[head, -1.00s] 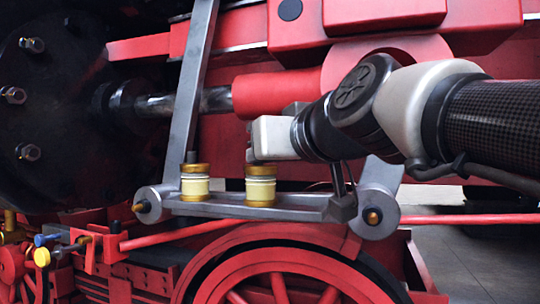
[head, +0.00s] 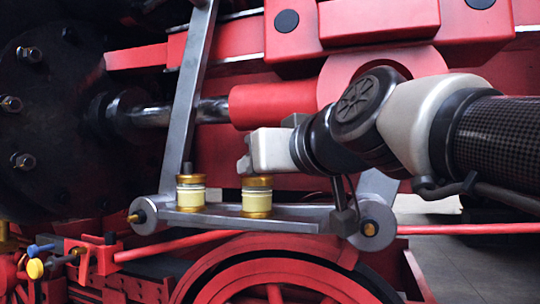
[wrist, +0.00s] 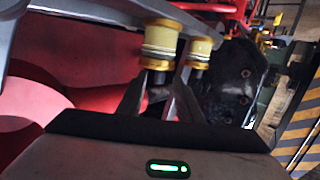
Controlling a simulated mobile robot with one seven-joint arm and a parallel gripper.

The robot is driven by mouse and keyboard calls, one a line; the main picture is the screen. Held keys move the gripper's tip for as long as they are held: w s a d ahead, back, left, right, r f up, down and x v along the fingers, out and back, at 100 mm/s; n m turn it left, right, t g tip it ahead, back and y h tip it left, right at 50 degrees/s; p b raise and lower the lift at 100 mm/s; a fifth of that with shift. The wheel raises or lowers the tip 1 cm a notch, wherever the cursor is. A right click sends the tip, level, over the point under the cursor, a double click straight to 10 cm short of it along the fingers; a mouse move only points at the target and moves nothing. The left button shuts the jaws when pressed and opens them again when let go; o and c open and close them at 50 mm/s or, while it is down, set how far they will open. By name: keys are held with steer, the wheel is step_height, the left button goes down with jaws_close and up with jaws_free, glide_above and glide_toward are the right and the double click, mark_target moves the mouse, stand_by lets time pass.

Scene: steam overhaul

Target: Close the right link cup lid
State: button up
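The right link cup (head: 256,202) stands on the grey link, with a pale body and brass base and top. Its brass top looks seated on the body in the head view, but I cannot tell whether the lid is fully shut. In the wrist view the right cup (wrist: 161,42) appears upside down and nearest. My gripper (head: 243,164) is just above this cup and slightly left of its middle in the head view. Contact cannot be told.
The left link cup (head: 190,194) stands close by on the same grey link (head: 240,217), with a grey bar (head: 186,100) rising behind it. The red cylinder (head: 272,103) and red frame lie behind my arm. A red wheel (head: 265,275) is below the link.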

steer(key=p+v, duration=0.1)
steer(key=v, duration=1.5)
steer(key=shift+s+p, duration=0.35)
steer(key=shift+p, duration=0.05)
steer(key=shift+d, duration=0.1)
steer(key=w+f+m+g+h, duration=0.2)
steer(key=w+f, duration=0.1)
steer(key=f, duration=0.9)
steer(key=s+d+f+m+g+h+p, duration=0.1)
steer(key=s+d+f+g+h, duration=0.15)
steer(key=f, duration=0.55)
steer(key=s+d+f+m+g+h, duration=0.1)
steer(key=d+f+g, duration=0.15)
steer(key=f, duration=0.55)
steer(key=s+d+f+m+g+h+p, duration=0.1)
steer(key=d+f+g+h, duration=0.15)
steer(key=f, duration=0.55)
step_height(320, 180, up, 24)
steer(key=y+p, duration=0.1)
steer(key=p, duration=2.3)
steer(key=shift+w+d+r, duration=0.15)
steer(key=shift+r, duration=0.05)
